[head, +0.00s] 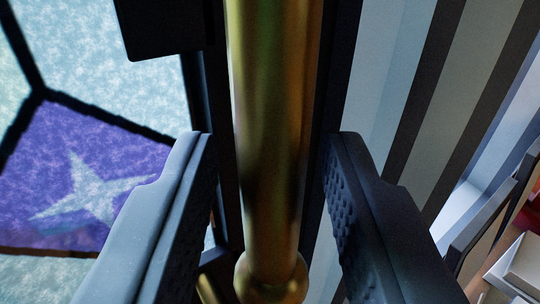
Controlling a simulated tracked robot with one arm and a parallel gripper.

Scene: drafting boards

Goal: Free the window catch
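A vertical brass bar (272,110), apparently part of the window catch, runs from the top edge down to a rounded brass knob (272,275) at the bottom. My gripper (270,145) is open, with one dark studded finger on each side of the bar. Clear gaps show between the bar and both fingers. The stained-glass window (100,90) is on the left, with pale blue panes, a purple pane and a pale star. The lower end of the catch is cut off by the picture's edge.
A dark block (165,25) hangs at the upper left near the bar. A dark frame edge runs behind the bar. Striped panels (440,100) stand on the right. A pale box-like object (520,270) is at the lower right.

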